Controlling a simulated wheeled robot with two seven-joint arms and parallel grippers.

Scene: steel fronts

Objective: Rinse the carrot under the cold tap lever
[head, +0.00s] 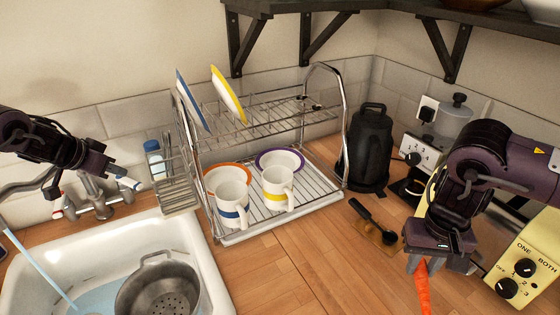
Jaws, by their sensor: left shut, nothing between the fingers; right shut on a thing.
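The carrot (423,288) is orange and hangs point-down, cut off by the bottom edge. My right gripper (425,262) is shut on its upper end, over the counter at the right, well away from the sink. The tap (97,200) stands behind the sink. Its cold lever (128,184) has a blue mark, and the other lever (56,186) has a red one. My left gripper (88,168) is shut and empty, just above the tap between the levers; I cannot tell whether it touches one. A pale blue water stream (40,268) falls into the sink (195,245).
A metal colander (160,288) sits in the sink. A dish rack (325,202) with plates and mugs stands between the sink and a black kettle (368,150). The front counter (290,270) is clear.

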